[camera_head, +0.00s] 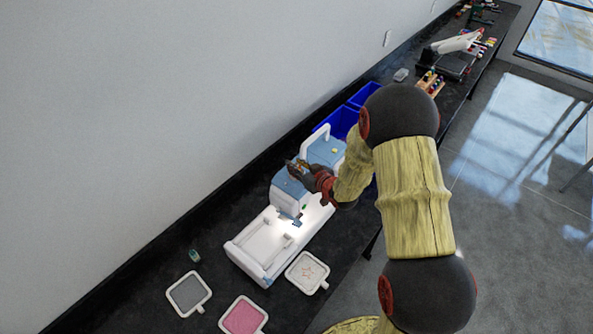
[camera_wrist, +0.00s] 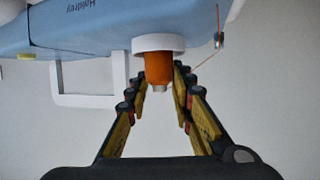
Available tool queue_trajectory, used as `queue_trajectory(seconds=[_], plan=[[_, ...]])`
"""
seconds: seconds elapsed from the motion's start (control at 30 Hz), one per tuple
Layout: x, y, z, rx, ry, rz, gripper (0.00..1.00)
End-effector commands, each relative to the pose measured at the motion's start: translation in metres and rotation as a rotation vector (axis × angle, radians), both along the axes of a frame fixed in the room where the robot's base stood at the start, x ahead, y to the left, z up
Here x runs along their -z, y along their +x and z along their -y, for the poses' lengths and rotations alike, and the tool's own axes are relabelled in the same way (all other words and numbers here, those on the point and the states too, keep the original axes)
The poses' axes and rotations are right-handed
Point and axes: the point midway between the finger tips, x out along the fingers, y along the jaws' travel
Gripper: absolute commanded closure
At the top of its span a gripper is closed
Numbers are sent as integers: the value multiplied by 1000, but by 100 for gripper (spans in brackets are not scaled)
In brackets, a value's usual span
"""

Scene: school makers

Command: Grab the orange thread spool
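The orange thread spool (camera_wrist: 158,68) sits against a white round cap on the blue-and-white sewing machine (camera_wrist: 110,28), which appears upside down in the wrist view. A thin orange thread shows to its right. My gripper (camera_wrist: 157,82) is open, with one finger on each side of the spool and small gaps visible between fingers and spool. In the head view, the sewing machine (camera_head: 288,190) stands on the black bench, and my gripper (camera_head: 302,170) is at its top. The spool is hard to make out there, mostly hidden by the fingers.
The black bench (camera_head: 140,265) runs along a white wall. Embroidery hoops (camera_head: 243,318) and a small green spool (camera_head: 194,256) lie near the machine's front. Blue bins (camera_head: 340,122) stand behind it.

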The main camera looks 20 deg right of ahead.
Motion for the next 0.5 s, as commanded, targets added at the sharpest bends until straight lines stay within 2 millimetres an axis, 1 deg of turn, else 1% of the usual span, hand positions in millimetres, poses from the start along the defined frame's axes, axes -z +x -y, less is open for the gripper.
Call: queue_trajectory(seconds=[0.03,0.3,0.5], plan=[[0,0,0,0,0,0,82],[0,0,0,0,0,0,97],[0,0,0,0,0,0,97]])
